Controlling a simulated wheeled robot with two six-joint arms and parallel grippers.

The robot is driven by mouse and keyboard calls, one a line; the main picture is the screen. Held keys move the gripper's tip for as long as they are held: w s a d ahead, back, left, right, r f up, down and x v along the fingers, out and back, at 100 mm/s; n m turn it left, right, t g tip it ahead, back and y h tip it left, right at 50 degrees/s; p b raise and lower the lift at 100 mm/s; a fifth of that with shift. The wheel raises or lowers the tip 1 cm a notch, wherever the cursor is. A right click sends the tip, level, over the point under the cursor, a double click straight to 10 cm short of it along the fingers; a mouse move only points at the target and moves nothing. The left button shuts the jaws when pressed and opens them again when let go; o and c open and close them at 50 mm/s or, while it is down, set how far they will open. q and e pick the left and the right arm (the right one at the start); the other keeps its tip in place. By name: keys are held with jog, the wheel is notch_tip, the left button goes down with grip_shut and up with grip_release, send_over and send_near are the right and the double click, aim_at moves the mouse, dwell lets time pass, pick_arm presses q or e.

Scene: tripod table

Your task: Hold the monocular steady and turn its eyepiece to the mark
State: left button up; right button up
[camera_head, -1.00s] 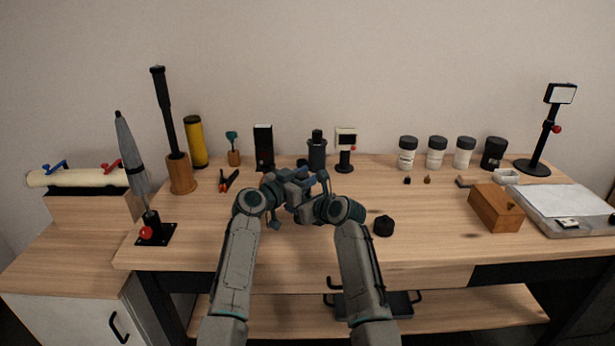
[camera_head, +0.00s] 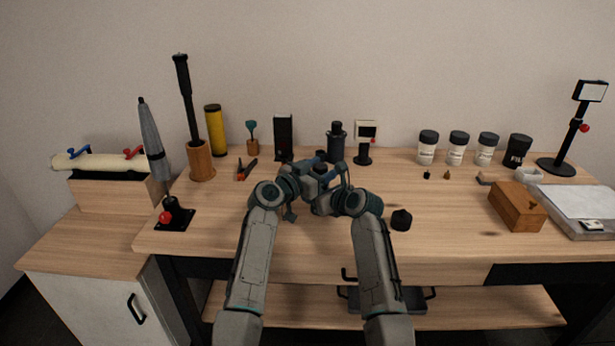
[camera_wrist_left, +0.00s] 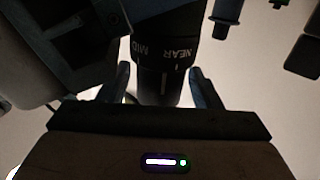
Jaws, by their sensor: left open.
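The monocular is a dark cylinder seen close up in the left wrist view (camera_wrist_left: 170,40). Its ring reads NEAR and MID, and a pale line marks the eyepiece (camera_wrist_left: 163,88) below. My left gripper (camera_wrist_left: 160,88) is open, one finger on each side of the eyepiece, with slim gaps showing. In the head view my left gripper (camera_head: 304,182) and right gripper (camera_head: 332,185) are close together above the bench, around a small dark piece that seems to be the monocular. The wrists mostly hide it, and the right fingers cannot be made out.
Behind stand a dark bottle-like object (camera_head: 336,145) and a small screen on a stand (camera_head: 364,140). A black knob (camera_head: 401,219) lies right of my arms. A wooden box (camera_head: 517,207) and several jars are farther right.

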pick_arm(q)
jog(key=v, duration=1.1)
